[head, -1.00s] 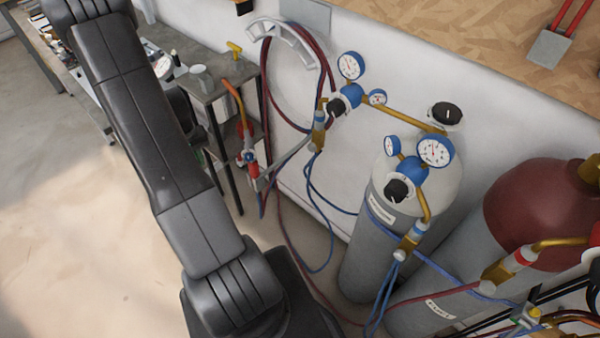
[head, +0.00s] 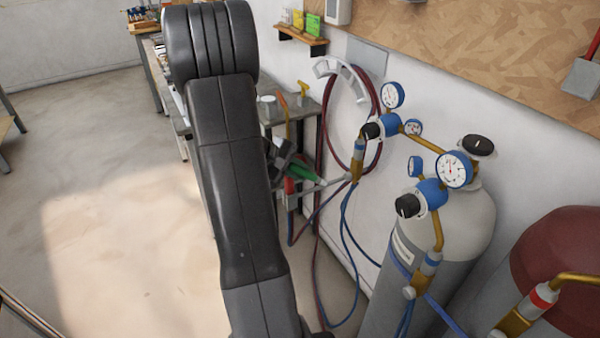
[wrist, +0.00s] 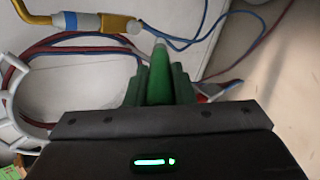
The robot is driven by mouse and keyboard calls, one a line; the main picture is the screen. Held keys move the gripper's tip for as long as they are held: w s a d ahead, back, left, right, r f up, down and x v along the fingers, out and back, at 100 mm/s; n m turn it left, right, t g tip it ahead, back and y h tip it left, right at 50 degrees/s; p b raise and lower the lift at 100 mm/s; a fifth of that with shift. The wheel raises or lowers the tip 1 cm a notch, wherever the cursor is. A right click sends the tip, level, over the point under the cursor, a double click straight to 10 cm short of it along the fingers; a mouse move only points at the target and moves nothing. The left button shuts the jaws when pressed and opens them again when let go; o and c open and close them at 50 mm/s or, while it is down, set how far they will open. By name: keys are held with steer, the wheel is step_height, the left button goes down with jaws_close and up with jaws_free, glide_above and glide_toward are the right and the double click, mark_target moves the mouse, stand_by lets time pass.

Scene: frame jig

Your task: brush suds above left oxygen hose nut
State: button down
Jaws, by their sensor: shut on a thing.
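My gripper (head: 298,170) is shut on a green brush (wrist: 160,82), which points away from the palm in the wrist view. The brush's pale tip reaches toward the left oxygen hose nut (head: 356,171), a brass fitting below the left regulator (head: 385,125). In the wrist view the nut (wrist: 113,23) lies up and left of the tip. I cannot tell whether the tip touches anything. A blue hose (head: 346,210) hangs from the nut. No suds can be made out. My arm hides part of the left side in the head view.
A grey cylinder (head: 460,235) with a second regulator (head: 432,192) stands to the right, beside a maroon-topped cylinder (head: 560,265). Coiled hoses hang on a wall bracket (head: 342,73). A bench (head: 272,113) is behind my arm. Open floor (head: 110,230) lies left.

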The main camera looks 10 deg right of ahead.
steer(key=shift+w+d+r+n+t+h+b, duration=0.15)
steer(key=shift+w+r+n+t+h+b, duration=0.15)
steer(key=shift+r, duration=0.25)
steer(key=shift+w+d+r+n+t+h+b, duration=0.15)
steer(key=shift+r+n+t+h+b, duration=0.1)
steer(key=shift+r+t, duration=0.2)
steer(key=shift+d+r, duration=0.15)
steer(key=shift+r, duration=0.05)
steer(key=d, duration=0.1)
steer(key=w+d, duration=0.1)
steer(key=d, duration=0.1)
steer(key=w+d+p, duration=0.1)
steer(key=d, duration=0.1)
steer(key=shift+d, duration=0.2)
steer(key=shift+w+d, duration=0.3)
steer(key=shift+d, duration=0.4)
steer(key=shift+s+d+f+b, duration=0.2)
steer(key=shift+s+b, duration=0.3)
steer(key=shift+b, duration=0.3)
steer(key=s+b, duration=0.2)
steer(key=shift+s+d+b, duration=0.3)
steer(key=shift+s+d, duration=0.1)
